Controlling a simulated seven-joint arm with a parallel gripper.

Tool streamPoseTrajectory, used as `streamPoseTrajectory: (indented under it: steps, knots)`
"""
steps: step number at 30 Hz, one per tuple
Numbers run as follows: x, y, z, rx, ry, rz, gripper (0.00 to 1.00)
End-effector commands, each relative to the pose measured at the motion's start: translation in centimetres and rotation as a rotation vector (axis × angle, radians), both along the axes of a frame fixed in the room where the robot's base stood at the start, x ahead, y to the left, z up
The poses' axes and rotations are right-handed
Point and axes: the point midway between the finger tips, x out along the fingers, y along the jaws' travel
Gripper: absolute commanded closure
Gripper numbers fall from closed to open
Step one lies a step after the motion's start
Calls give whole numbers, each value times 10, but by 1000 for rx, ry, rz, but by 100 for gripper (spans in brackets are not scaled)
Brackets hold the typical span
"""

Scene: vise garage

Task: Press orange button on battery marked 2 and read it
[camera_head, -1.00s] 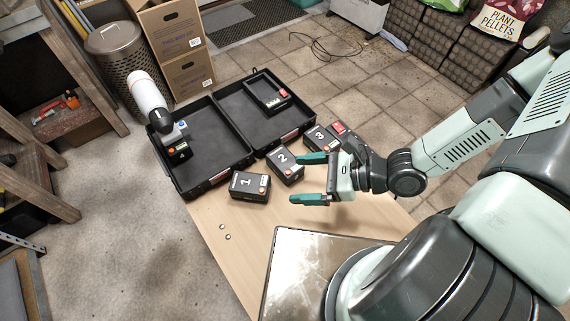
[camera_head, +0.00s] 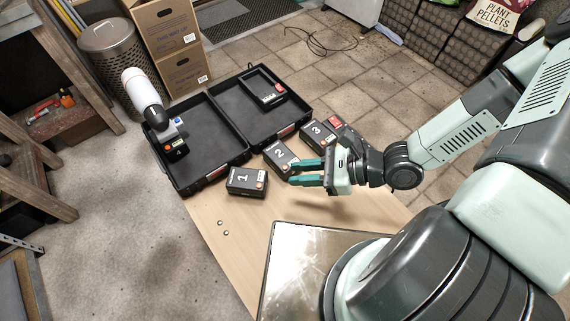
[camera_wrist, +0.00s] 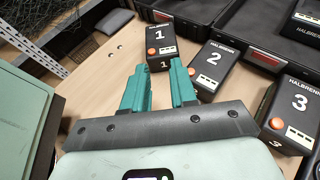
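The black battery marked 2 (camera_head: 279,154) lies on the wooden table between the batteries marked 1 (camera_head: 243,181) and 3 (camera_head: 317,132). In the wrist view battery 2 (camera_wrist: 213,64) is just right of my fingertips, and its orange button (camera_wrist: 192,71) shows at its near left corner beside a small pale panel (camera_wrist: 207,82). I cannot read that panel. In the head view a fingertip overlaps battery 2's near right corner. My gripper (camera_head: 293,173) is empty, its green fingers partly apart with a narrow gap; it also shows in the wrist view (camera_wrist: 160,68).
Two small round pieces (camera_head: 222,227) lie at the table's left edge.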

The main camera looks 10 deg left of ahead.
Motion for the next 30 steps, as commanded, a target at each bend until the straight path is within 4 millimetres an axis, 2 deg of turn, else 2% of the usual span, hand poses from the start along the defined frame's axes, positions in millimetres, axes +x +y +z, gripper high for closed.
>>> streamPoseTrajectory:
  steps: [1, 5, 30]
  knots:
    - [0, 0, 0, 0, 0, 0, 82]
    - [0, 0, 0, 0, 0, 0, 100]
    - [0, 0, 0, 0, 0, 0, 100]
